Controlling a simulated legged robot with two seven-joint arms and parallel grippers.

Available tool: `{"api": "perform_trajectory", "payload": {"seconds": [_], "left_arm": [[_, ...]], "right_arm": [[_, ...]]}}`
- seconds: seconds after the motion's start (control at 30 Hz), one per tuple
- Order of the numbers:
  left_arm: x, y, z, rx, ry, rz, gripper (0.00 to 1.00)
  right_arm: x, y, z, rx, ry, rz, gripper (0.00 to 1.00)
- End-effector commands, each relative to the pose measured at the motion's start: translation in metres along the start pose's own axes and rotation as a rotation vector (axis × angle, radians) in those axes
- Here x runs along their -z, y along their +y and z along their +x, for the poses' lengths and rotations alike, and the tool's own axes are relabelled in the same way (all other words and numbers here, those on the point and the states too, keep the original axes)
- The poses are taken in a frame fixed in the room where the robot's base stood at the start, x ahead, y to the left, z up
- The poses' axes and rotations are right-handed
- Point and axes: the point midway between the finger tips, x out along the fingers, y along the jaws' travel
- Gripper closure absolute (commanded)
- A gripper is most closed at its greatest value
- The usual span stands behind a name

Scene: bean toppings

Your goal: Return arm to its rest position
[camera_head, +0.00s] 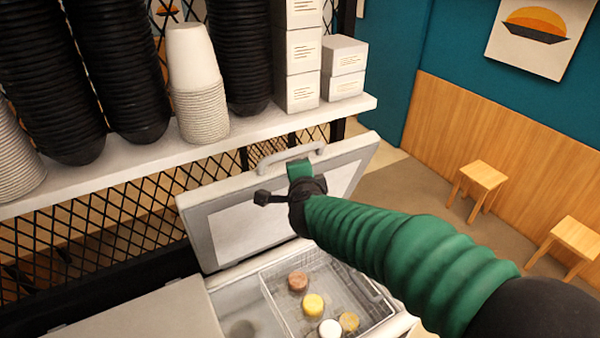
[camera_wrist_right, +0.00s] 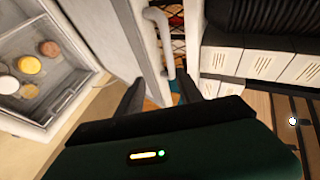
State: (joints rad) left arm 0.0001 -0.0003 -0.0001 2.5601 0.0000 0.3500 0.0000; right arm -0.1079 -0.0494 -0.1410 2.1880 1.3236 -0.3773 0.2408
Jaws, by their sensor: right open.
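My right arm is green and ribbed and comes in from the lower right of the head view. Its dark gripper (camera_head: 278,196) is in front of the raised white freezer lid (camera_head: 198,218), just below the lid's handle (camera_head: 290,155). In the right wrist view my right gripper (camera_wrist_right: 158,92) has its two dark fingers spread apart, with nothing held. The handle (camera_wrist_right: 160,28) shows beyond and between the fingers there; I cannot tell whether they touch it. The lid stands open and tilted back. My left gripper is in neither view.
The open freezer holds a wire basket (camera_head: 268,292) with several round toppings. A white shelf (camera_head: 150,158) above carries stacked black bowls (camera_head: 125,70), white cups (camera_head: 200,90) and boxes (camera_head: 300,60). Wooden stools (camera_head: 480,178) stand on open floor to the right.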

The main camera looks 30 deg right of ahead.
Motion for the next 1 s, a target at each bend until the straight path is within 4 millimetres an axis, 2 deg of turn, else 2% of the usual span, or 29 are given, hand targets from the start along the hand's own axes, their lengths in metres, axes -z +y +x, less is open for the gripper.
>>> {"api": "perform_trajectory", "payload": {"seconds": [0.4, 0.47, 0.53, 0.57, 0.67, 0.7, 0.77, 0.8, 0.87, 0.9, 1.0], "left_arm": [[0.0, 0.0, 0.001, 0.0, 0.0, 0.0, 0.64], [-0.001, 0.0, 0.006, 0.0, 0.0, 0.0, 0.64], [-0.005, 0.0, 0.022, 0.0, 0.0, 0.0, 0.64], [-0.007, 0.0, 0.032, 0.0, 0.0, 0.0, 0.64], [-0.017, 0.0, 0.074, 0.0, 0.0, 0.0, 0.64], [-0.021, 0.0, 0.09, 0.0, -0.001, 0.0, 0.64], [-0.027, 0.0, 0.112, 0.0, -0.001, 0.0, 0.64], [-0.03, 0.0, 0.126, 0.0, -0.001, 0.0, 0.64], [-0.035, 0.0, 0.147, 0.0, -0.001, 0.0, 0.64], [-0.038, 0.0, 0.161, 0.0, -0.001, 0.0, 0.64], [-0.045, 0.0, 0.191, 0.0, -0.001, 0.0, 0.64]], "right_arm": [[0.0, 0.001, -0.001, 0.001, 0.0, 0.0, 0.57], [-0.003, 0.007, 0.001, -0.001, -0.01, -0.018, 0.57], [-0.017, 0.031, 0.009, -0.007, -0.048, -0.09, 0.57], [-0.025, 0.046, 0.013, -0.013, -0.075, -0.141, 0.57], [-0.064, 0.118, 0.028, -0.045, -0.208, -0.384, 0.57], [-0.081, 0.152, 0.031, -0.064, -0.275, -0.499, 0.57], [-0.101, 0.205, 0.033, -0.097, -0.373, -0.667, 0.57], [-0.111, 0.24, 0.031, -0.123, -0.439, -0.774, 0.57], [-0.123, 0.293, 0.028, -0.162, -0.537, -0.934, 0.57], [-0.128, 0.33, 0.024, -0.193, -0.603, -1.037, 0.57], [-0.129, 0.412, 0.012, -0.268, -0.757, -1.28, 0.57]]}}
